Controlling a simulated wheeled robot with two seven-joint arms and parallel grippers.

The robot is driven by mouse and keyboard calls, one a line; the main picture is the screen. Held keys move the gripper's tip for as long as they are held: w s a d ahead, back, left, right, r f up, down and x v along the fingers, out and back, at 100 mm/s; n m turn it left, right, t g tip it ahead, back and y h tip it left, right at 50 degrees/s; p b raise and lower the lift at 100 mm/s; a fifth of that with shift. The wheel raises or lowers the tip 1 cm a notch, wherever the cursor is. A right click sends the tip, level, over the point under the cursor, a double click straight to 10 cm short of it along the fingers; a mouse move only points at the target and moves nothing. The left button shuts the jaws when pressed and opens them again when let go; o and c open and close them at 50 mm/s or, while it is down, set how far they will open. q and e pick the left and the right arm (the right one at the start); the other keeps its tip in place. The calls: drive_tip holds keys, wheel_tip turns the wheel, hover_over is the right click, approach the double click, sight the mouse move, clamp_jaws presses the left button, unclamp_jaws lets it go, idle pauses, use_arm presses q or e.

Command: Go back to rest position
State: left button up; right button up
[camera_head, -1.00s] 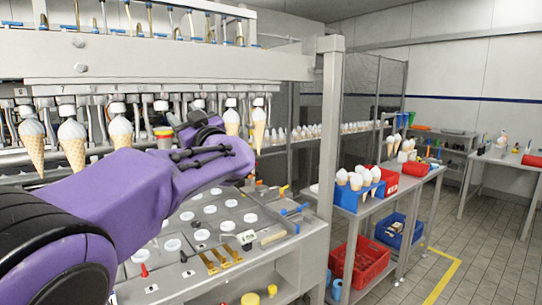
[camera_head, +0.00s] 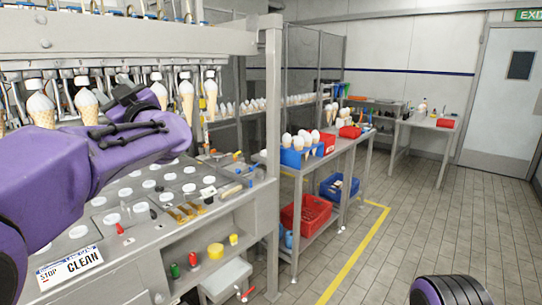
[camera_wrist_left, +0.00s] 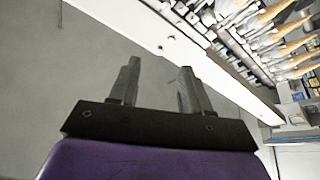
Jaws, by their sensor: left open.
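My left arm is purple and comes in from the left in the head view, raised in front of the ice cream machine (camera_head: 150,40). Its dark left gripper (camera_head: 128,100) lies near the hanging cones, partly hidden behind its own wrist. In the left wrist view the two fingers of the left gripper (camera_wrist_left: 158,85) stand apart with nothing between them. Several white-topped cones (camera_head: 187,98) hang in a row from the machine. They also show at the upper right of the left wrist view (camera_wrist_left: 285,40). A dark, rounded part of mine shows at the lower right of the head view; no right gripper shows.
A worktop (camera_head: 160,222) with white round caps and a CLEAN sign (camera_head: 70,268) lies below my arm. A steel table (camera_head: 335,157) bears a blue crate (camera_head: 297,157) of cones. A red crate (camera_head: 307,215) sits below. The tiled floor (camera_head: 430,220) at right is clear.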

use_arm(q)
wheel_tip(320, 180, down, 25)
drive_tip(key=w+m+t+h, duration=0.3)
drive_tip(key=m+h, duration=0.2)
drive_tip(key=h, duration=0.2)
drive_tip(key=s+f+m+g+h, duration=0.15)
drive_tip(key=s+f, duration=0.25)
drive_tip(key=f, duration=0.7)
drive_tip(key=s+f+m+g+h, duration=0.1)
drive_tip(key=s+f+h, duration=0.2)
drive_tip(key=f, duration=0.8)
drive_tip(key=s+d+f+m+g+h, duration=0.25)
drive_tip(key=s+f+g, duration=0.25)
drive_tip(key=s+f, duration=1.1)
drive_tip(key=s+f+g, duration=0.2)
drive_tip(key=s+f, duration=0.3)
drive_tip(key=s, duration=0.5)
drive_tip(key=s+f+g+h, duration=0.1)
drive_tip(key=s+f+g, duration=0.2)
drive_tip(key=s, duration=0.8)
drive_tip(key=shift+d+f, duration=0.35)
drive_tip(key=shift+f, duration=0.6)
